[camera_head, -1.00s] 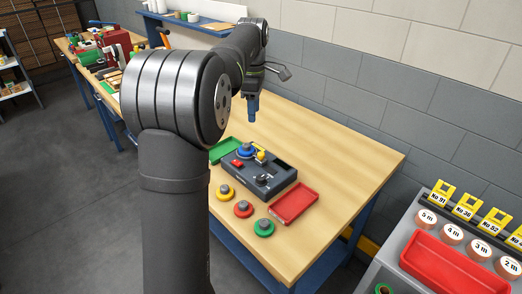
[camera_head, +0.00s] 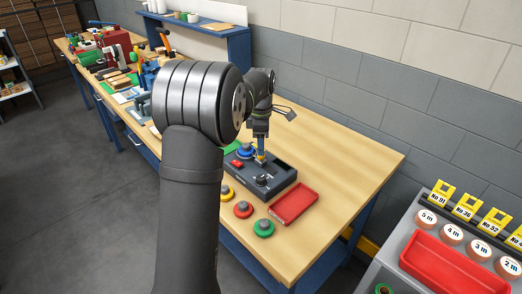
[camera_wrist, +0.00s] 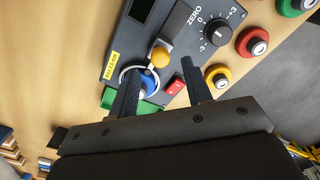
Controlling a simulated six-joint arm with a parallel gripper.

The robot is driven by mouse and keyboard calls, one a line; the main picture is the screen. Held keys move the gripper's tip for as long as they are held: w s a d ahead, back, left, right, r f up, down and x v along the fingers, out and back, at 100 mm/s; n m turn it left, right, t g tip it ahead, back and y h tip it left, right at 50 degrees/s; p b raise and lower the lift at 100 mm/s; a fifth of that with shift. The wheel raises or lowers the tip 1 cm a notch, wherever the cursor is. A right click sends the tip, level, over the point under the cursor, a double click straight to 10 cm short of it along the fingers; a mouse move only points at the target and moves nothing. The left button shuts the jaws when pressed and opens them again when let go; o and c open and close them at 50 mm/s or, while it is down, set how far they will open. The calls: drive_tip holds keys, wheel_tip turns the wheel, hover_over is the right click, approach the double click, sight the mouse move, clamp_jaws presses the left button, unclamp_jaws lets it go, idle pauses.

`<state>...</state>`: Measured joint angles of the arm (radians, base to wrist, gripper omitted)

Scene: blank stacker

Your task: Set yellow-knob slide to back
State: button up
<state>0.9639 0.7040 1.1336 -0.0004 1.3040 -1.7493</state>
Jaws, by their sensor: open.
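The yellow knob (camera_wrist: 159,57) sits on a slide on a dark grey control box (camera_head: 285,185). In the head view the yellow knob (camera_head: 261,157) is mostly covered by my gripper (camera_head: 261,150), which points down over it. In the wrist view my gripper (camera_wrist: 158,70) is open. Its two fingers stand apart, with the knob just past the gap between their tips. Nothing is held. I cannot tell whether the fingertips are at the knob's height. The slide's track is mostly hidden.
Near the knob are a blue round knob (camera_wrist: 148,82), a red switch (camera_wrist: 175,86) and a black dial (camera_wrist: 216,33). Yellow (camera_head: 227,192), red (camera_head: 243,209) and green (camera_head: 264,227) buttons stand in front of the box. A red tray (camera_head: 294,204) lies to its right.

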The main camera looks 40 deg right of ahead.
drive_tip(key=shift+f, duration=1.6)
